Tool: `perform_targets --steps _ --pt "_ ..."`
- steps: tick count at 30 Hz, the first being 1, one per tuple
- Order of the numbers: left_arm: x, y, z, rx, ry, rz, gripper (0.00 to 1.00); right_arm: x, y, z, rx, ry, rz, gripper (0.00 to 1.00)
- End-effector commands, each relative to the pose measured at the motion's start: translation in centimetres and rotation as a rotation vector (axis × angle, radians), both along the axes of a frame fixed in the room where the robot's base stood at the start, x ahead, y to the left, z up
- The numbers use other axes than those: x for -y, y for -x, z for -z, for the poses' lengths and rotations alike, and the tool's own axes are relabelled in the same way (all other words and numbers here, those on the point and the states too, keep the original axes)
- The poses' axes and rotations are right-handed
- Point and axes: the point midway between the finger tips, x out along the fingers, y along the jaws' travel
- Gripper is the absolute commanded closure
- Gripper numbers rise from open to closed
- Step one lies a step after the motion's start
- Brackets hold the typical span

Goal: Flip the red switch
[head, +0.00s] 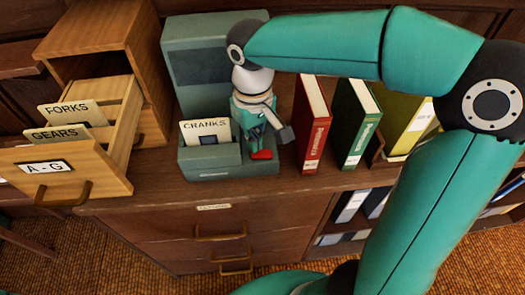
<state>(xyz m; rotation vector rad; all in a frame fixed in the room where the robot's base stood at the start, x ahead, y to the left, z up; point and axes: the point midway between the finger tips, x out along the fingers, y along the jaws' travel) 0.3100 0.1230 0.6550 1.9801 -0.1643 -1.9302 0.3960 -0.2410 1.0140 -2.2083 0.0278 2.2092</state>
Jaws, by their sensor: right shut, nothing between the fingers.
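A small red piece, apparently the red switch (262,155), shows at the right part of the open grey-green card box (228,170). My right gripper (268,138) reaches down into the right side of this box from above. Its fingers are shut and empty, right above the red piece. I cannot tell whether they touch it. The gripper and wrist hide part of the box's inside and its upright back. My left gripper is not in view.
A "CRANKS" card (206,131) stands in the box. At left, a wooden drawer (60,175) is pulled out with "FORKS" and "GEARS" cards. A red book (313,125), a green book (357,125) and a yellow binder (405,125) stand to the right on the wooden cabinet.

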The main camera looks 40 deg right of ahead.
Motion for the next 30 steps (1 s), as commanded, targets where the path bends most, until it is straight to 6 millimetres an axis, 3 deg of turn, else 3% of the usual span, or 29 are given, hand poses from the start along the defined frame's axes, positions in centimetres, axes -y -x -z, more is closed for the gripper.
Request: perform_targets --steps 30 --pt "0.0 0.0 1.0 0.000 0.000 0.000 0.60 0.0 0.0 1.3 0.000 0.000 0.001 1.00"
